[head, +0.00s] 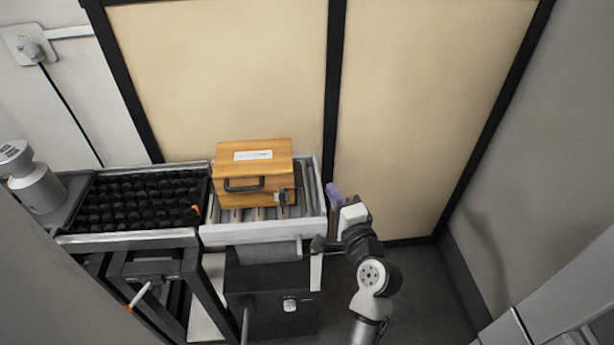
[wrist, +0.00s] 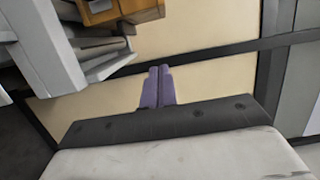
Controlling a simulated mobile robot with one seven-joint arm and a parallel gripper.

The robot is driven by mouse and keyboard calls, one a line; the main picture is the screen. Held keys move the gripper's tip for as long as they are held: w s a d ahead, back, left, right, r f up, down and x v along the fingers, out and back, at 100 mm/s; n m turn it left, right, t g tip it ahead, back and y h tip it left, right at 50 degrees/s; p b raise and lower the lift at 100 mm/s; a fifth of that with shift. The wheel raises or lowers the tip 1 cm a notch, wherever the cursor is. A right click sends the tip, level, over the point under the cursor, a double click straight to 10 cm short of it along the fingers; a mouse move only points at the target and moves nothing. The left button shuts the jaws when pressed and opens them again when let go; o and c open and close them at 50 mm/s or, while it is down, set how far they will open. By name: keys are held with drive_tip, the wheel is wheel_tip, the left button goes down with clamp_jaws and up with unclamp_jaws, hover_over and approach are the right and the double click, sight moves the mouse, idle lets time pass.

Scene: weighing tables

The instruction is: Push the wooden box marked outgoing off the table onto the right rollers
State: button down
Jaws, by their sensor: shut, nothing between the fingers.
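A wooden box (head: 238,168) with a white label, a dark handle and a small metal latch rests on the right rollers (head: 262,231), towards their back. The label is too small to read. The bare front of the rollers shows below the box. My gripper (head: 334,192) is just right of the rollers' end, apart from the box, with its purple fingers together and empty. In the wrist view my gripper (wrist: 158,87) points at the beige wall panel. The box (wrist: 108,11) is at the upper left there, partly cut off, beside the roller frame (wrist: 62,48).
A table of black rolling elements (head: 140,200) adjoins the rollers on the left, with a grey cylindrical device (head: 37,185) at its far left. A black cabinet (head: 270,300) stands below the rollers. Beige panels (head: 420,110) close off the back. Floor (head: 430,285) is clear at right.

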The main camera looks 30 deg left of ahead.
drive_tip(key=w+a+p, duration=0.1)
drive_tip(key=a, duration=0.2)
drive_tip(key=w+a+p, duration=0.1)
drive_tip(key=w+a, duration=0.1)
drive_tip(key=a, duration=0.1)
drive_tip(key=w+a+p, duration=0.1)
drive_tip(key=a, duration=0.3)
drive_tip(key=shift+w+p, duration=0.15)
drive_tip(key=shift+p, duration=0.25)
drive_tip(key=shift+s+a+f, duration=0.1)
drive_tip(key=shift+s+a, duration=0.2)
drive_tip(key=shift+a, duration=0.05)
